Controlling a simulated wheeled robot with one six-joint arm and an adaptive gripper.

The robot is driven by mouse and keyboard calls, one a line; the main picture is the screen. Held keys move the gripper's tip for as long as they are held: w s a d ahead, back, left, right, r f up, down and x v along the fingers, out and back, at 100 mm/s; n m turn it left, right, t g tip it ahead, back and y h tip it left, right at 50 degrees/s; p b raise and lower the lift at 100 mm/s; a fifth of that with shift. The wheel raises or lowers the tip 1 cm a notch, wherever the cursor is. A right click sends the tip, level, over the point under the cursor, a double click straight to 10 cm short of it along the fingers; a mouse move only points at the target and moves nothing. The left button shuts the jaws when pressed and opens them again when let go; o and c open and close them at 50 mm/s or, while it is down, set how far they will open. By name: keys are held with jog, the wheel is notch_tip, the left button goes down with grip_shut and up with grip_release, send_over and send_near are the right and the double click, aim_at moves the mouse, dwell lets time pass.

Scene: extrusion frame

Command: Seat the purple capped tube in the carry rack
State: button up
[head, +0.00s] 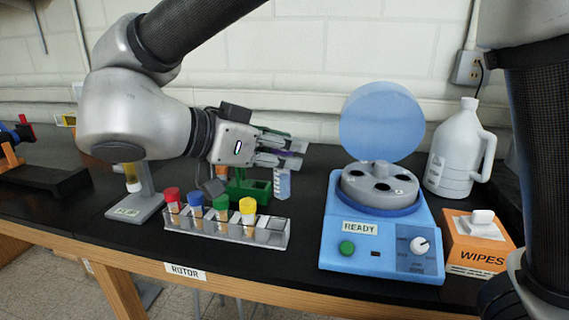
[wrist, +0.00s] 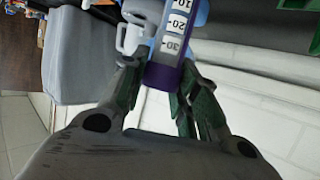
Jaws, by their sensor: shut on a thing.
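The purple capped tube hangs from my gripper (head: 293,152), its graduated body (head: 283,184) pointing down above the bench in the head view. In the wrist view, its purple cap (wrist: 163,77) is between my two fingers (wrist: 158,84), with the scaled body (wrist: 178,24) beyond. My gripper is shut on it at the cap. A clear rack (head: 212,232), which looks like the carry rack, stands on the bench below and left of the tube. It holds red, blue, green and yellow capped tubes; its right end shows no tube.
A blue centrifuge (head: 382,258) marked READY, its lid (head: 381,122) raised, stands right of the rack. A green holder (head: 250,190) is behind the rack, a grey stand (head: 135,207) left. A white jug (head: 458,150) and orange wipes box (head: 478,252) are at right.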

aim_at(238, 188)
jog(key=w+d+r, duration=0.2)
jog(key=w+d, duration=0.6)
jog(key=w, duration=0.2)
jog(key=w+a+r+n+t+y, duration=0.15)
jog(key=w+n+y, duration=0.25)
jog(key=w, duration=0.5)
jog(key=w+a+r+n+t+y, duration=0.1)
jog(key=w+r+n+t+y, duration=0.2)
jog(key=w+n+y, duration=0.35)
jog(key=s+a+f+n+g+y, duration=0.2)
jog(key=a+f+n+g+y, duration=0.1)
jog(key=a+f+n+y, duration=0.75)
jog(key=f+m, duration=0.1)
jog(key=f, duration=0.3)
jog(key=a+f+m+h, duration=0.1)
jog(key=f, duration=0.2)
jog(key=a+f, duration=0.1)
jog(key=f, duration=0.3)
jog(key=shift+s+f+m+h, duration=0.25)
jog(key=shift+f+m+h, duration=0.05)
jog(key=shift+f+m, duration=0.1)
